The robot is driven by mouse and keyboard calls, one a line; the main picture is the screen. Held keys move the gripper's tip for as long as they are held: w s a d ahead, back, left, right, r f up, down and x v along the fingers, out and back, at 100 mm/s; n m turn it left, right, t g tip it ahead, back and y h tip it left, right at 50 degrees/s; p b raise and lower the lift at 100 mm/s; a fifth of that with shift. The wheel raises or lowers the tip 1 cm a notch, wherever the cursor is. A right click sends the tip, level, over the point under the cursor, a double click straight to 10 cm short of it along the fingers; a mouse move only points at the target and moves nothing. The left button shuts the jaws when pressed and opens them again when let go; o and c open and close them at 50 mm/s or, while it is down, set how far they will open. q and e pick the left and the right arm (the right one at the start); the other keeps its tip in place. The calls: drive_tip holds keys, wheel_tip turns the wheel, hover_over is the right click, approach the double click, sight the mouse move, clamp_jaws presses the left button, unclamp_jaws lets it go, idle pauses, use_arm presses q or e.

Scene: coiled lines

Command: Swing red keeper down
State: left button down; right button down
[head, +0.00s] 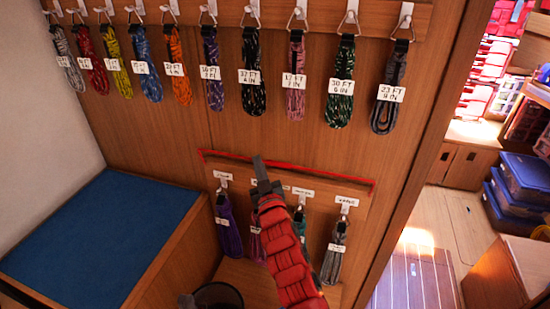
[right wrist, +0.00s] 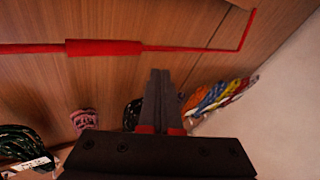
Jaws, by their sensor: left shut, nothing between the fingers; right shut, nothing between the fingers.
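The red keeper (head: 330,175) is a thin bar with bent ends, running across the wood panel above the lower row of hooks. In the right wrist view its thicker red sleeve (right wrist: 103,48) shows near the top left. My right gripper (head: 259,163), on the red arm, is shut and empty. Its tips overlap the bar in the head view; in the right wrist view the tips (right wrist: 160,75) lie just short of the bar. Contact cannot be told. A small grey tip at the bottom edge appears to be my left gripper (head: 187,300), shut, away from the keeper.
Lower coils, such as the purple one (head: 229,226) and the grey one (head: 334,254), hang beneath the keeper, partly hidden by my arm. Labelled coils (head: 339,95) hang along the upper rail. A blue-topped bench (head: 100,240) stands left. A dark round container (head: 222,291) is at the bottom.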

sight(275, 162)
drive_tip(key=s+d+r+m+g+h, duration=0.2)
drive_tip(key=r+m+g+h, duration=0.4)
drive_tip(key=m+h, duration=0.3)
drive_tip(key=shift+s+d+g+h, duration=0.3)
drive_tip(key=shift+d+g, duration=0.2)
drive_tip(key=shift+g, duration=0.1)
drive_tip(key=p+x, duration=0.4)
drive_tip(key=x, duration=0.5)
drive_tip(key=shift+w+d, duration=0.1)
drive_tip(key=shift+w, duration=0.25)
drive_tip(key=shift+f+p, duration=0.15)
drive_tip(key=shift+p, duration=0.25)
drive_tip(key=shift+s+a+f+p, duration=0.25)
drive_tip(key=shift+s+p, duration=0.15)
drive_tip(key=shift+s, duration=0.2)
drive_tip(key=shift+s+a+f+p, duration=0.2)
drive_tip(key=shift+s+p, duration=0.15)
drive_tip(key=shift+s, duration=0.2)
drive_tip(key=shift+s+f, duration=0.4)
drive_tip(key=shift+s, duration=0.05)
